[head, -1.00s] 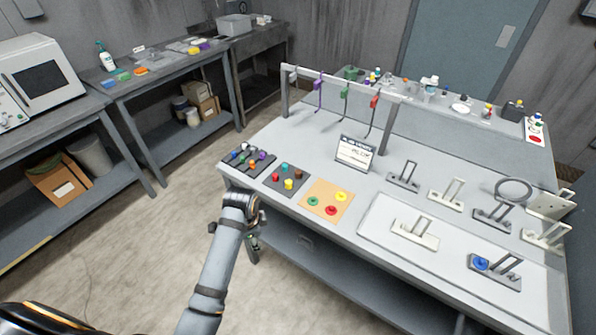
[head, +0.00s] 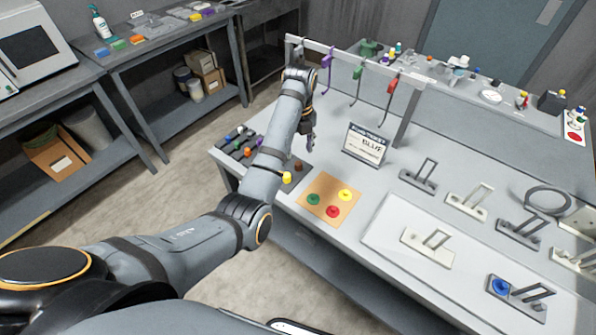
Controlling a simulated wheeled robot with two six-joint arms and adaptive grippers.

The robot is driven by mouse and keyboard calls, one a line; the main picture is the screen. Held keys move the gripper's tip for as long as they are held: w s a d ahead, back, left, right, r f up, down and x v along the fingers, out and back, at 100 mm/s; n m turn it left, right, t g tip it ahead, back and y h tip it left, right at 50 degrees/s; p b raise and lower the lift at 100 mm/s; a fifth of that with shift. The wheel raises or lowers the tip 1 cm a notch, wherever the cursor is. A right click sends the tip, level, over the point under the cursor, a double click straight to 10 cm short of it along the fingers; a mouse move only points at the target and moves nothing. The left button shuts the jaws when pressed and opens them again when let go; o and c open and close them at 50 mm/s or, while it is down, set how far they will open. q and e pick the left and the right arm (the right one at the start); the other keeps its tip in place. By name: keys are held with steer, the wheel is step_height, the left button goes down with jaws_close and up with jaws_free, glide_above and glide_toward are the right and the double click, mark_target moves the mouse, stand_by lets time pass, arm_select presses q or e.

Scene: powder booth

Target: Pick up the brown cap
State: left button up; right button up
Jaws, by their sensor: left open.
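The brown cap (head: 298,166) stands on a dark mat (head: 299,179) near the front left of the workbench, just behind a yellow cap (head: 287,178). My left gripper (head: 312,147) is open and points down above the bench. In the picture it is a little above and to the right of the brown cap, apart from it. My left forearm hides the left part of the mat and the caps there. My right gripper is not in view.
A tan board (head: 328,201) with green, red and yellow discs lies right of the mat. A dark rack (head: 236,144) of small coloured parts is to the left. A sign (head: 366,146) stands behind. A rail (head: 350,57) with coloured hooks runs above the bench.

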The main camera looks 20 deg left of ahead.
mark_target(299, 163)
arm_select(q)
steer(key=f, duration=0.1)
steer(key=w+f, duration=0.1)
steer(key=shift+f+b, duration=0.3)
steer(key=shift+b, duration=0.05)
steer(key=shift+w+a+f+b, duration=0.15)
steer(key=shift+w+f+b, duration=0.15)
steer(key=shift+f, duration=0.25)
steer(key=shift+s+a+f+b, duration=0.1)
steer(key=shift+s+f+b, duration=0.2)
steer(key=shift+f+b, duration=0.25)
step_height(299, 163, down, 3)
steer(key=shift+w+r+p, duration=0.1)
steer(key=shift+p, duration=0.3)
steer(key=c, duration=0.3)
steer(key=shift+c, duration=2.5)
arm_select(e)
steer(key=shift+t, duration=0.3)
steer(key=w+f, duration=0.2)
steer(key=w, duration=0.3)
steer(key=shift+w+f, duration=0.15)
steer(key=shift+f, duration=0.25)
